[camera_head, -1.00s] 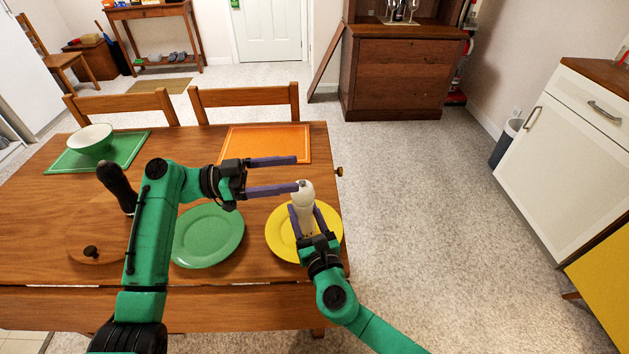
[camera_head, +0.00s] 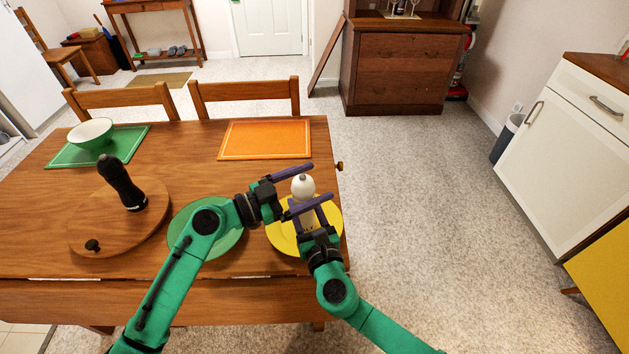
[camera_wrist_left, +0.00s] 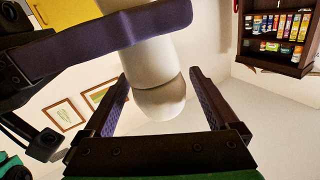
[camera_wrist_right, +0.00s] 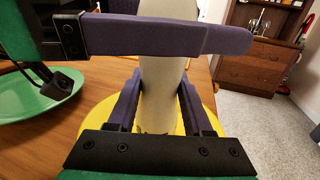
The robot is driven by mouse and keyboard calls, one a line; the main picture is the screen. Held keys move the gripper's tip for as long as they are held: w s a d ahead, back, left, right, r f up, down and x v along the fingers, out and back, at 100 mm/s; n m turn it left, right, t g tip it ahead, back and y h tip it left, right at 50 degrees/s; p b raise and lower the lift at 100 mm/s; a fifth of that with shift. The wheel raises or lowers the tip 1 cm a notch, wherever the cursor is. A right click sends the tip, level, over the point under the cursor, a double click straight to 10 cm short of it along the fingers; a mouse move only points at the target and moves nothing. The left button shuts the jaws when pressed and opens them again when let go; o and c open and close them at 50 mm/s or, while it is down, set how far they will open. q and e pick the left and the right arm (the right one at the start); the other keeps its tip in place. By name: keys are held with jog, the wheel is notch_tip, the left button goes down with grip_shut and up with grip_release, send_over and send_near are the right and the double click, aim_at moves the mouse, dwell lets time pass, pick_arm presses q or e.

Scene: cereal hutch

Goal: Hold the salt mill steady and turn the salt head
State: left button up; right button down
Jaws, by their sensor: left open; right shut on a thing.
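The white salt mill (camera_head: 309,221) stands upright over the yellow plate (camera_head: 279,238); its base is hidden in the head view. Its round white head (camera_head: 303,187) is on top. My right gripper (camera_head: 311,214) is shut on the mill's body, which also shows between its fingers in the right wrist view (camera_wrist_right: 163,90). My left gripper (camera_head: 300,191) is open, with one finger on each side of the mill near the head. In the left wrist view the head (camera_wrist_left: 163,98) lies between the open fingers, with a gap on both sides.
A green plate (camera_head: 178,228) lies under my left arm. A black mill (camera_head: 121,184) stands on a round wooden board (camera_head: 88,218) at left. An orange mat (camera_head: 265,140) and a green mat (camera_head: 125,143) with a bowl (camera_head: 90,133) lie at the back.

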pick_arm(q)
jog(key=shift+w+d, duration=0.2)
jog(key=shift+d, duration=0.2)
jog(key=shift+c, duration=0.3)
jog(key=c, duration=1.3)
